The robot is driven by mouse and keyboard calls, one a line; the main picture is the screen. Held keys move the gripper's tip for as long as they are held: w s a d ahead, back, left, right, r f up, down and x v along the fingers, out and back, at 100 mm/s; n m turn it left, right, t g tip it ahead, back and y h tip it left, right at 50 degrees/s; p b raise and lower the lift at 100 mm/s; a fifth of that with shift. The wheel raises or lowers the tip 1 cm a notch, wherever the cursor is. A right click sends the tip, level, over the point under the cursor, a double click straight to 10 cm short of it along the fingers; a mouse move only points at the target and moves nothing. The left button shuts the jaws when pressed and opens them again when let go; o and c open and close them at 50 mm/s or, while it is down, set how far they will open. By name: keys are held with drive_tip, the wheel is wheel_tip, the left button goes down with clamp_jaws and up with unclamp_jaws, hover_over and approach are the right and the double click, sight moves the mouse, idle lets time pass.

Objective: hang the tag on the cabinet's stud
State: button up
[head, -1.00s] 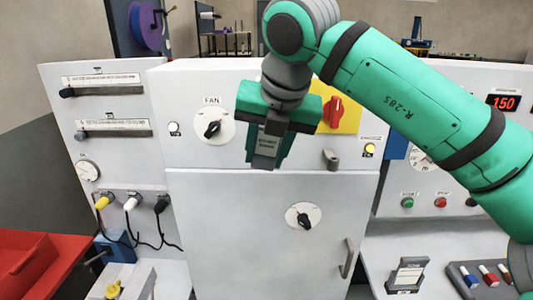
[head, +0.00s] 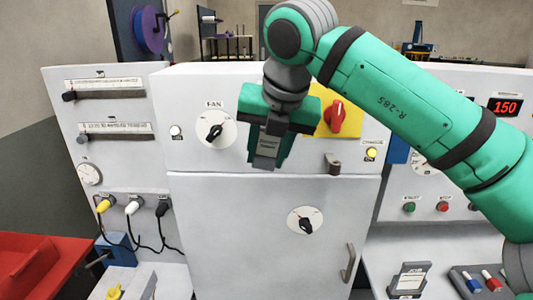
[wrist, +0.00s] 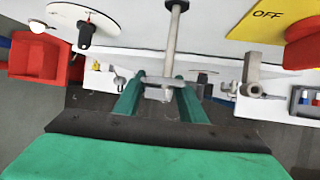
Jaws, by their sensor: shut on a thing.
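My gripper (head: 267,150) is shut on the tag (head: 265,160), a small grey plate with dark print, and holds it in front of the cabinet's upper panel. In the wrist view the green fingertips (wrist: 161,95) close on the tag (wrist: 158,82), seen nearly edge-on. The cabinet's stud (wrist: 174,40) is a thin grey rod sticking out of the panel. Its near end overlaps the tag between the fingers. I cannot tell whether it passes through the tag. In the head view my gripper hides the stud.
The fan dial (head: 215,129) is left of my gripper; the red knob (head: 335,116) on its yellow plate is right. A grey latch (head: 333,163) juts out at lower right. The cabinet door (head: 235,225) below has a small dial and a handle (head: 348,262).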

drive_tip(key=shift+w, duration=0.2)
drive_tip(key=shift+f, duration=0.25)
idle(0.3)
drive_tip(key=o, duration=1.3)
drive_tip(key=shift+c, duration=0.2)
drive_tip(key=s+v, duration=0.1)
drive_tip(key=v, duration=0.7)
drive_tip(key=shift+s+f, duration=0.35)
drive_tip(key=shift+f, duration=0.05)
drive_tip(key=shift+w+a, duration=0.1)
